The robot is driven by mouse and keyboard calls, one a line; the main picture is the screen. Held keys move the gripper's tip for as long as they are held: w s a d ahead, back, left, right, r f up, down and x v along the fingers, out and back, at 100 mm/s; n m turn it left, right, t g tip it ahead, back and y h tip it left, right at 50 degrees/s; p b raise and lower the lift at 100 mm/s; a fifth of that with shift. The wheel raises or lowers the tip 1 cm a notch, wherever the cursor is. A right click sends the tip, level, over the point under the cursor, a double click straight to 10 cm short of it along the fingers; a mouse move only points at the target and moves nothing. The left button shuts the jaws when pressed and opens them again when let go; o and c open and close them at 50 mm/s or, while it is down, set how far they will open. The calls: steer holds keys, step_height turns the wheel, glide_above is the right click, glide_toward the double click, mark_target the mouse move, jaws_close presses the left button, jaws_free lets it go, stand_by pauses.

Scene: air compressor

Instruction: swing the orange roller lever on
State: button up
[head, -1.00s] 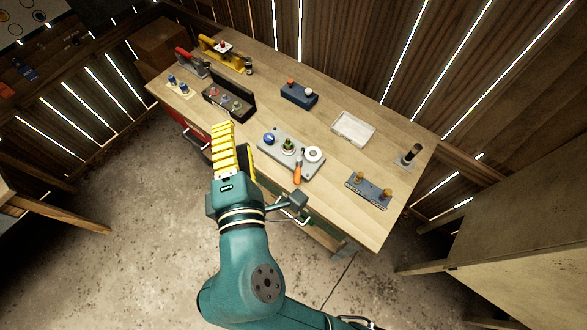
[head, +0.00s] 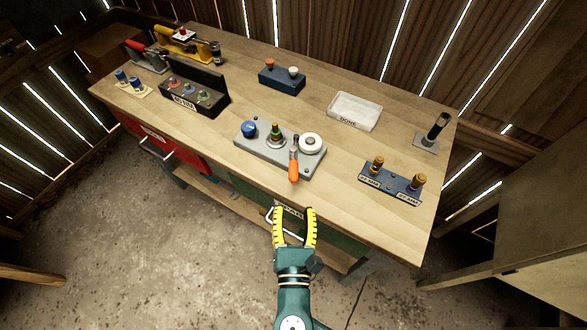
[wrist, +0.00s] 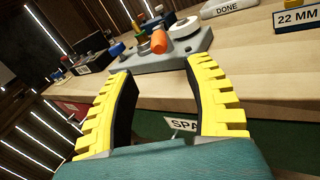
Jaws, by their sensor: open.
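The orange roller lever (head: 294,168) is on a grey base plate (head: 252,149) at the front middle of the bench. Its orange end points toward the front edge, near the plate's right part. In the wrist view the orange end (wrist: 163,41) shows ahead, beyond the fingertips. My gripper (head: 295,211) is open and empty. It is in front of the bench edge, apart from the lever and short of it. In the wrist view its yellow fingers (wrist: 158,67) are spread wide, with the plate beyond them. The plate also carries a blue knob (head: 249,129), a middle fitting and a white round part (head: 310,143).
The wooden bench top (head: 230,135) has bare room around the plate. A white "DONE" tray (head: 354,111) is behind to the right. A blue block with brass fittings (head: 391,184) is at right. A black box (head: 193,95) is at left. A drawer handle (head: 283,224) is close to my gripper.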

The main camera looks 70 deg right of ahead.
mark_target(293, 167)
steer(key=b+x, duration=0.2)
steer(key=x, duration=1)
steer(key=shift+w+d, duration=0.15)
steer(key=shift+d, duration=0.2)
jaws_close()
